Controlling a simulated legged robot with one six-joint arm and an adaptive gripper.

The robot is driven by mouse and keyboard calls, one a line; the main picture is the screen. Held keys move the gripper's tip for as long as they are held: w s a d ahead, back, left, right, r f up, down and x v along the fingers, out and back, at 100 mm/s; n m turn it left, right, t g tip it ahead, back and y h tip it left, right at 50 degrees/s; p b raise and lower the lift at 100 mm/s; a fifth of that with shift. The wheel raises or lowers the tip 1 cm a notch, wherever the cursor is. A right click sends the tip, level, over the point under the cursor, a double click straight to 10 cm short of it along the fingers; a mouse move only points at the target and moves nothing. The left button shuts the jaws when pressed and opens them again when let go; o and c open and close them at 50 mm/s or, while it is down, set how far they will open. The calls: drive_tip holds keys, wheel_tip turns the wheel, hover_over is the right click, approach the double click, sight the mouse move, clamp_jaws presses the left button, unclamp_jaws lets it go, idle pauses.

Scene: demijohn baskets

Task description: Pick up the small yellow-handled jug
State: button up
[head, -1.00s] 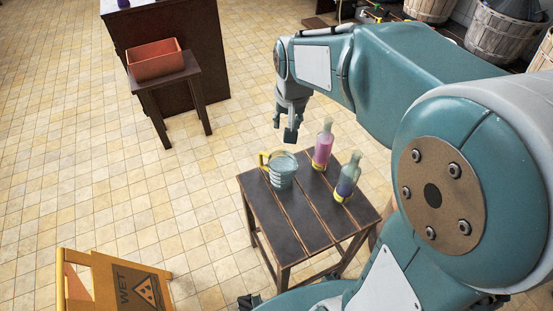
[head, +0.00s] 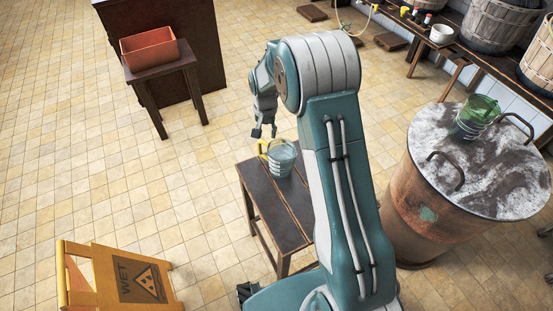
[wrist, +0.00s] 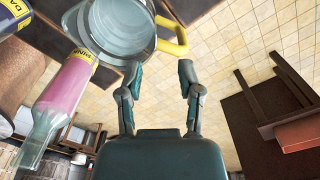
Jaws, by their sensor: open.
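The small jug (head: 281,158) is clear glass with pale bands and a yellow handle (head: 262,149). It stands upright on a dark slatted table, with its handle toward the left. My gripper (head: 263,131) is open and empty, just beyond the jug's handle side in the head view. In the wrist view the jug (wrist: 112,28) is at the top, its yellow handle (wrist: 174,36) ahead of the open fingers (wrist: 157,75). The fingers appear apart from the handle.
A pink bottle (wrist: 68,85) and another bottle (wrist: 20,15) stand near the jug; my arm hides them in the head view. A green jug (head: 474,117) is on a rusty drum (head: 430,185). An orange bin (head: 149,54) sits on a stool. A wet-floor sign (head: 135,278) stands front left.

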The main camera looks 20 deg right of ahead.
drive_tip(key=f, duration=0.9)
drive_tip(key=shift+s+d+f, duration=0.25)
drive_tip(key=shift+s, duration=0.05)
clamp_jaws()
